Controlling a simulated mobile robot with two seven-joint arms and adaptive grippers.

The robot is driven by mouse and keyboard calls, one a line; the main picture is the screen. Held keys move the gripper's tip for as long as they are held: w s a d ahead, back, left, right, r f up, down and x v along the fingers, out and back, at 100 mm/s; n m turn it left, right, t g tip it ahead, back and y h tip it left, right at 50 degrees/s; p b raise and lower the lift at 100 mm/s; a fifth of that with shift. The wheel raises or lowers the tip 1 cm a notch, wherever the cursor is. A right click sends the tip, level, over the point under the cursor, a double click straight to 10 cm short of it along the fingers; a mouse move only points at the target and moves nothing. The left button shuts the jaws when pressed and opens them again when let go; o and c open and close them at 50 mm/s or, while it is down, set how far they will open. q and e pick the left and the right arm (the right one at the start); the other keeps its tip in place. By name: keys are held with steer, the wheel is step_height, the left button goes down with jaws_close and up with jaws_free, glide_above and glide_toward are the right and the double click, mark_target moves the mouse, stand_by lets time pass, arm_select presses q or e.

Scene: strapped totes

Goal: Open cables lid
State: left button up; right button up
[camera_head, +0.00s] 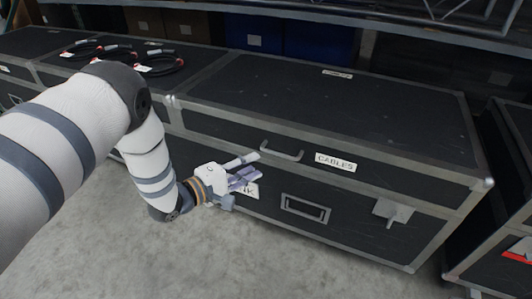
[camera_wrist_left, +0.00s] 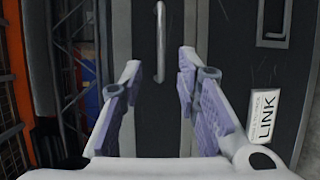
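The cables case is a black trunk with grey metal edges. Its closed lid (camera_head: 330,95) has a CABLES label (camera_head: 336,162) on its front face. A grey bar handle (camera_head: 282,152) sits left of that label and also shows in the left wrist view (camera_wrist_left: 160,42). My left gripper (camera_head: 254,167) is in front of the case, just left of and slightly below the handle. Its purple-padded fingers are open and empty. In the left wrist view the handle stands ahead, between the fingertips, apart from them. My right gripper is not in view.
A LINK label (camera_wrist_left: 263,116), partly hidden in the head view, is on the lower front. A recessed handle (camera_head: 305,208) and a latch (camera_head: 392,211) are to its right. Coiled black cables (camera_head: 160,64) lie on the left case. Another case (camera_head: 505,200) stands right. Floor in front is clear.

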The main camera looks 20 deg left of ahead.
mark_target(277, 155)
arm_select(q)
steer(key=b+x, duration=0.3)
steer(key=x, duration=0.7)
steer(key=shift+w+d+f, duration=0.15)
steer(key=shift+d+f, duration=0.1)
jaws_close()
steer(key=shift+r, duration=0.1)
